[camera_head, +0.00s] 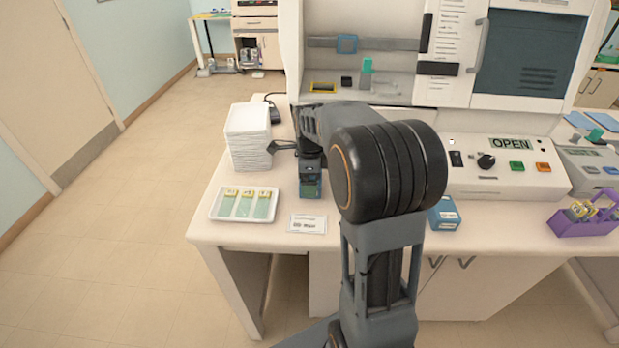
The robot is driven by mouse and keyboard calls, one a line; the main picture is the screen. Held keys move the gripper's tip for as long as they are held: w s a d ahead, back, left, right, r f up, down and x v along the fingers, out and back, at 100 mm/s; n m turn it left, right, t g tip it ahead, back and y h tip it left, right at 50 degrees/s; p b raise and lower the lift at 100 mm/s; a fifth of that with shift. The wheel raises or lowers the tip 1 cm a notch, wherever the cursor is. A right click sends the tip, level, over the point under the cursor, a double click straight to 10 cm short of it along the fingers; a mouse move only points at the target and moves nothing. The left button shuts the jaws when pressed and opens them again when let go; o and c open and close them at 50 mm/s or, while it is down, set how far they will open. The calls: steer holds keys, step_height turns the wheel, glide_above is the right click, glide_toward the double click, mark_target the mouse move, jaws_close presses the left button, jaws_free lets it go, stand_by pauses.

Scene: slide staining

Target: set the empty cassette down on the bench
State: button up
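My arm rises from the bottom centre and its large dark joint blocks the middle of the view. The forearm reaches away to the left, over the bench (262,235). My gripper (290,149) is at its far end, small and dark, beside the white stack; I cannot tell its finger opening or whether it holds anything. No empty cassette can be picked out for certain. A blue box-like item (445,214) sits on the bench right of my arm, partly covered by it. A purple carrier (586,222) with yellowish items inside stands at the right.
A stack of white trays (248,139) stands at the bench's left edge. A white tray (227,216) holds three slides. A small blue-grey device (311,186) and a label card (307,225) are beside it. The large machine (505,180) reads OPEN. Bare bench lies along the front.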

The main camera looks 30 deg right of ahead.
steer(key=o, duration=0.8)
steer(key=shift+o, duration=0.2)
step_height(320, 180, up, 11)
steer(key=p, duration=0.1)
steer(key=s+a+f+n+t, duration=0.1)
steer(key=s+a+f+n, duration=0.1)
steer(key=s+n, duration=0.3)
steer(key=s+a+f+n+t, duration=0.1)
steer(key=s+a+n, duration=0.3)
steer(key=n, duration=0.6)
steer(key=s+a+f+n+t, duration=0.1)
steer(key=s+a+f+n, duration=0.2)
steer(key=s+n, duration=0.3)
steer(key=shift+s+a+f+n, duration=0.15)
steer(key=shift+a+f+n, duration=0.1)
steer(key=shift+n, duration=0.55)
steer(key=shift+s+a+f+n+t, duration=0.3)
steer(key=shift+s+f+n, duration=0.1)
steer(key=shift+n, duration=0.3)
steer(key=shift+r, duration=0.15)
